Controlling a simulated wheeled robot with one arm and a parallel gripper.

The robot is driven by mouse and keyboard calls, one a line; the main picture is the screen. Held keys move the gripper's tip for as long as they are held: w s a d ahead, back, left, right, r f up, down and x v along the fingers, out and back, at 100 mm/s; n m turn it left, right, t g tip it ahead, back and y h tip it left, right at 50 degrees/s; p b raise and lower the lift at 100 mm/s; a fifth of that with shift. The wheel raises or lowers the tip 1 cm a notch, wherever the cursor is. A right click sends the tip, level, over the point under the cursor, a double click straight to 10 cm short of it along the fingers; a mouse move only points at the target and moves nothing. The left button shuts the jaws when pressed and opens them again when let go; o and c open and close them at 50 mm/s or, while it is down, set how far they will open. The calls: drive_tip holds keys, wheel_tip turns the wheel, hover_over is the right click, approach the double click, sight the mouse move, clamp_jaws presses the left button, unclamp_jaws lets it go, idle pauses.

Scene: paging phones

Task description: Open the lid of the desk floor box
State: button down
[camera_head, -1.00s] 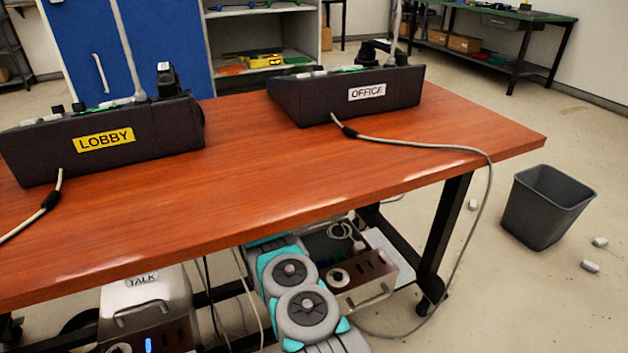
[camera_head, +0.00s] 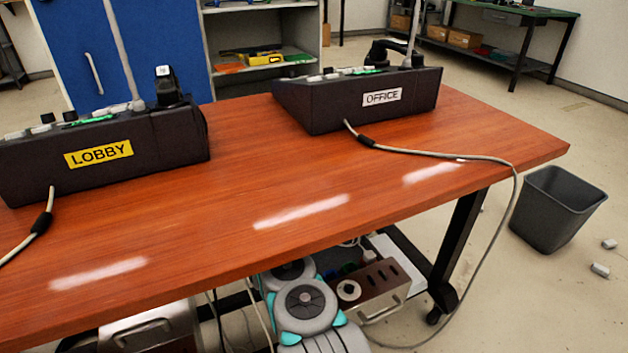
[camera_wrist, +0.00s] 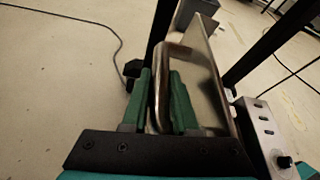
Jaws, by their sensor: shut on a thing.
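In the wrist view my gripper (camera_wrist: 161,98) has its green fingers either side of one bar of a metal loop handle (camera_wrist: 160,62) and is shut on it. A smooth metal plate (camera_wrist: 207,85), apparently the lid, stands steeply tilted behind the handle. In the head view my arm reaches under the desk and the gripper is hidden. Two metal floor boxes show under the desk: one at left (camera_head: 150,330), cut by the desk edge, and one (camera_head: 372,285) right of my arm, with a knob and handle. I cannot tell from the head view which one is held.
The desk (camera_head: 300,185) overhangs my arm and carries the LOBBY console (camera_head: 150,150) and OFFICE console (camera_head: 350,105). A cable (camera_head: 516,200) hangs off its right end. A desk leg (camera_head: 458,240) and a grey bin (camera_head: 555,210) stand right. In the wrist view, a knobbed box (camera_wrist: 270,145) sits close right.

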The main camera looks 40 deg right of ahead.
drive_tip(key=shift+w+f, duration=0.2)
drive_tip(key=shift+w, duration=0.1)
drive_tip(key=c, duration=0.7)
unclamp_jaws()
drive_tip(key=v, duration=0.7)
drive_tip(key=shift+w+a+r+b, duration=0.2)
drive_tip(key=shift+a+b, duration=0.1)
drive_tip(key=shift+b, duration=0.1)
